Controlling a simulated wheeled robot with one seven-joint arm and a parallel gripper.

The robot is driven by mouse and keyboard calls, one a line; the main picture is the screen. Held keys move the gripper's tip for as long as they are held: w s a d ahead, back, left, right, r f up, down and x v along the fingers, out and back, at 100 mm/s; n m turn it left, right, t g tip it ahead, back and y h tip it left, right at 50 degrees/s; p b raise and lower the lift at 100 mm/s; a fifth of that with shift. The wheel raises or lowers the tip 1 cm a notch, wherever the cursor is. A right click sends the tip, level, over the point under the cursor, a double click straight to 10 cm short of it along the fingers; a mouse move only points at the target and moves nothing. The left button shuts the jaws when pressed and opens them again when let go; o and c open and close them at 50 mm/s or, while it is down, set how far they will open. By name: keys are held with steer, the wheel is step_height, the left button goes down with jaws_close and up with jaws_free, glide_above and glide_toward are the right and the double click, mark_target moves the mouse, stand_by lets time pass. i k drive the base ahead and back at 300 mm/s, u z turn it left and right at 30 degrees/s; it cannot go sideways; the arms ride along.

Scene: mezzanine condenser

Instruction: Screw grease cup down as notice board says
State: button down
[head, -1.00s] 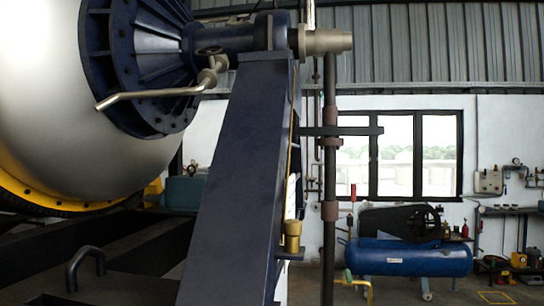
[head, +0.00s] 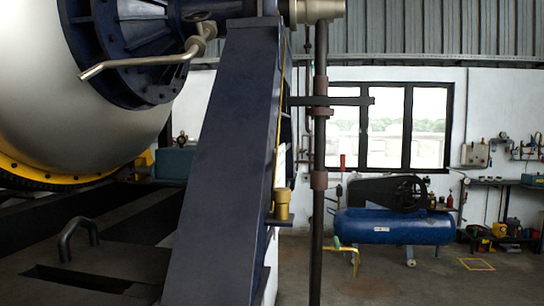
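A brass grease cup (head: 282,203) stands upright on a small dark bracket at the right edge of the slanted dark blue support (head: 215,170), right of the picture's middle. Its thread and how far down it sits cannot be made out. A pale strip (head: 280,165) shows edge-on beside the support above the cup; I cannot tell whether it is the notice board, and no writing is readable. My gripper is not in view.
A dark vertical pipe (head: 318,190) stands just right of the cup. A large silver vessel (head: 110,110) and a bent handle (head: 135,65) are at the left. A blue compressor tank (head: 395,227) stands behind. Open floor (head: 440,280) lies at the lower right.

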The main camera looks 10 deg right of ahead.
mark_target(281, 195)
steer(key=z, duration=2.55)
steer(key=i, duration=1.75)
steer(key=u, duration=3.55)
